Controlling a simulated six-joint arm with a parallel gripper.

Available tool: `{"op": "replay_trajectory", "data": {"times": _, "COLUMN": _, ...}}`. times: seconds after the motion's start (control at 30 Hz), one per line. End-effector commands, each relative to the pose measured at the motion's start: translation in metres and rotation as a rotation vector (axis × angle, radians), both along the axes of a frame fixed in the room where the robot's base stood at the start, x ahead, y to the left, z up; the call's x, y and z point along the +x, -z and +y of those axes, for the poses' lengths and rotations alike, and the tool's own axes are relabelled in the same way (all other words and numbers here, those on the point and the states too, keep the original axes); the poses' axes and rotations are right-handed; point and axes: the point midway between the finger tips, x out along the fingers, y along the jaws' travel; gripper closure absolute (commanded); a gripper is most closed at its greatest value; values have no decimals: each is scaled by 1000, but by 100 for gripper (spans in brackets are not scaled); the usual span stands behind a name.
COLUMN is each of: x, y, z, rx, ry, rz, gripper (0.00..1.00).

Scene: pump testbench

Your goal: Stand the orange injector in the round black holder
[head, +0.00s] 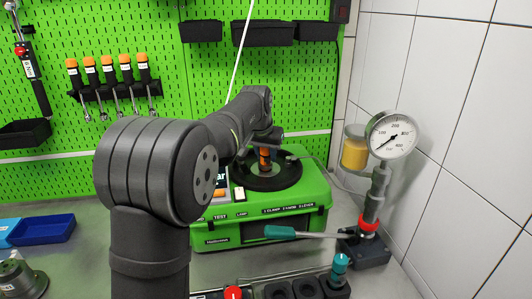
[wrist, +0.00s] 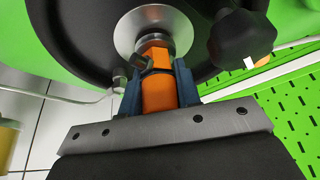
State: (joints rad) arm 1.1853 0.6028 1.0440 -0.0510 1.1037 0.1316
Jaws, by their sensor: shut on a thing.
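The orange injector (head: 265,158) is upright over the round black dish on the green test unit, in the head view. It also shows in the wrist view (wrist: 158,93), between the dark blue fingers of my gripper (wrist: 157,82), which is shut on it. The injector's far end lines up with a silver disc (wrist: 132,35) in the middle of the black dish (wrist: 75,45). I cannot tell whether it touches the disc. Small black round holders (head: 306,287) stand in a row at the front edge. My arm hides part of the test unit.
A black star knob (wrist: 242,38) is close beside the injector. A pressure gauge (head: 391,135) on a hand pump stands right, its teal-gripped lever (head: 282,232) reaching across the unit's front. A blue tray (head: 45,229) lies left. Several orange-handled tools (head: 107,64) hang behind.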

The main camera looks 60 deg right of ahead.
Motion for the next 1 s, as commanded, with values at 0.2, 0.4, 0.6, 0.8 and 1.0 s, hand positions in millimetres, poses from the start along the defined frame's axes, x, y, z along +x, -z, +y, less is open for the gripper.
{"op": "replay_trajectory", "data": {"times": 0.2, "x": 0, "y": 3, "z": 0, "rx": 0, "ry": 0, "rz": 0, "gripper": 50}}
{"op": "replay_trajectory", "data": {"times": 0.4, "x": 0, "y": 3, "z": 0, "rx": 0, "ry": 0, "rz": 0, "gripper": 48}}
{"op": "replay_trajectory", "data": {"times": 0.6, "x": 0, "y": -4, "z": 0, "rx": -1, "ry": 0, "rz": 0, "gripper": 48}}
{"op": "replay_trajectory", "data": {"times": 0.8, "x": -3, "y": -37, "z": 13, "rx": -4, "ry": 0, "rz": -2, "gripper": 48}}
{"op": "replay_trajectory", "data": {"times": 1.0, "x": -8, "y": -79, "z": 29, "rx": -3, "ry": 0, "rz": -2, "gripper": 48}}
